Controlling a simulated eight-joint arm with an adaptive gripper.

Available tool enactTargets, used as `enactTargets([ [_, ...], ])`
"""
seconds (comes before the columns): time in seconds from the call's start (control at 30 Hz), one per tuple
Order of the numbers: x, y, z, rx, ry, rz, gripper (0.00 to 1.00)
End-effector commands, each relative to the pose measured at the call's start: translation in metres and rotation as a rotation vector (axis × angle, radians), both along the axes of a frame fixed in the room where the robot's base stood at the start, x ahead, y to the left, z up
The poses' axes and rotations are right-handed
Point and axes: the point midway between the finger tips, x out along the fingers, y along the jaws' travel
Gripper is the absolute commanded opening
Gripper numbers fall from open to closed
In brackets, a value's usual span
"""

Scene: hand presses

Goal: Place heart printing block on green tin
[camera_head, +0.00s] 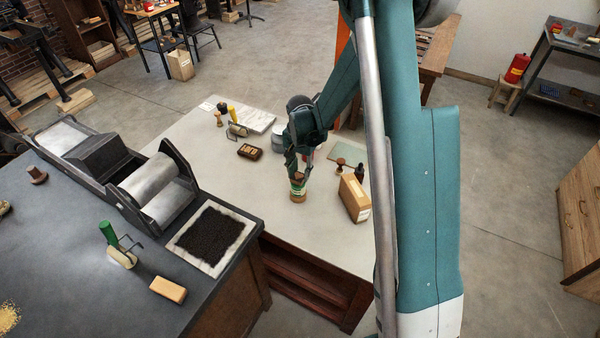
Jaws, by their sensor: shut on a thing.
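My gripper (297,172) points down over the pale table and is shut on a small brown piece, which looks like the heart printing block (298,177). Its heart face cannot be made out. Directly below is a short round tin with a green band (298,187) and a tan lower part, standing on the table. The block is at the tin's top; whether it rests on it or hangs just above, I cannot tell. The fingers hide part of both.
A brown box (354,198) and dark-wood stamps (340,164) stand right of the tin. A dark wooden block (250,151) and a small roller (237,130) lie to the left. The dark bench (90,260) holds a press and an inked slab (212,236). Table space left of the tin is clear.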

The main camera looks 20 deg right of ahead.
Motion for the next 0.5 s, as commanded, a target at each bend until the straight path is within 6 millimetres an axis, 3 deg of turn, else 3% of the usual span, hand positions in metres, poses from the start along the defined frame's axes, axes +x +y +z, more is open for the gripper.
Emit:
enactTargets([
  [0.5,-0.0002,0.0001,-0.0063,0.000,0.000,0.000,0.19],
])
